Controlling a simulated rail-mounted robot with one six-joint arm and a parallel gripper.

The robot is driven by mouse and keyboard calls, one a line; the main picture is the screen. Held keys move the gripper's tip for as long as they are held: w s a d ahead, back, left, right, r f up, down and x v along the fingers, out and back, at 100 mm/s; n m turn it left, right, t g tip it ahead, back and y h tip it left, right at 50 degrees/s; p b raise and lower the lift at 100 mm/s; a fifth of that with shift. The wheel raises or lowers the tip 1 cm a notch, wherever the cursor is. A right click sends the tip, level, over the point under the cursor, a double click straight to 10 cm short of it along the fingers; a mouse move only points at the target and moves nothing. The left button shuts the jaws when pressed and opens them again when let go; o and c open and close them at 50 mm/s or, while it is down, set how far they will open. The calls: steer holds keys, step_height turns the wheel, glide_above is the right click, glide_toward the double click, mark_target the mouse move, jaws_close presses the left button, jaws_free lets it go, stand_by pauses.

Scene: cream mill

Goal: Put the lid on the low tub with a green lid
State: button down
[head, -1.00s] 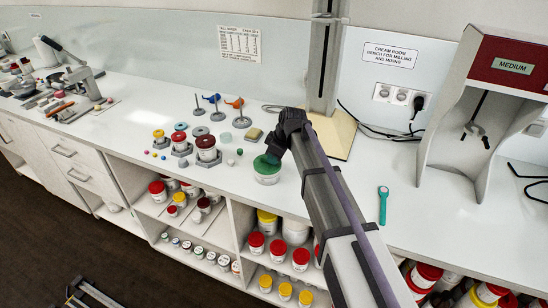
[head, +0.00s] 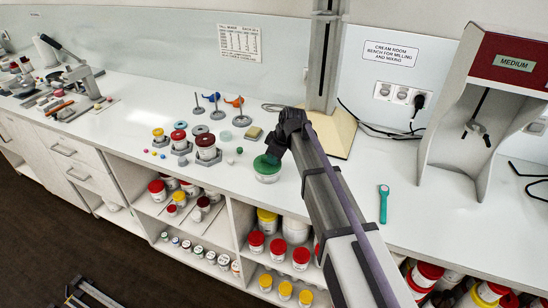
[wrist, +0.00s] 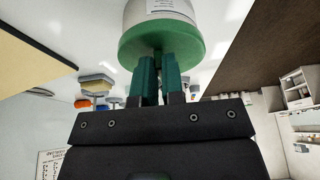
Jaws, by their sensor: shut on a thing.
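The low tub (head: 267,178) is white and stands upright on the bench in the head view. Its green lid (head: 264,168) is at the top of the tub and looks level, with no clear gap between them. The lid's green face (wrist: 161,40) also shows in the wrist view, with the white tub wall (wrist: 160,10) and part of its label beyond it. My gripper (head: 272,160) is above the lid, its green fingers (wrist: 159,72) close together and shut on the lid. The exact grip point is hidden by the fingers.
Left of the tub stand several jars in grey holders (head: 206,149) and small coloured balls. A teal tool (head: 384,203) lies to the right. The bench's front edge is close to the tub.

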steer(key=c, duration=1.1)
jaws_free()
steer(key=shift+c, duration=0.2)
steer(key=shift+o, duration=0.3)
steer(key=o, duration=0.4)
step_height(320, 180, up, 7)
steer(key=p, duration=0.7)
steer(key=shift+r, duration=0.1)
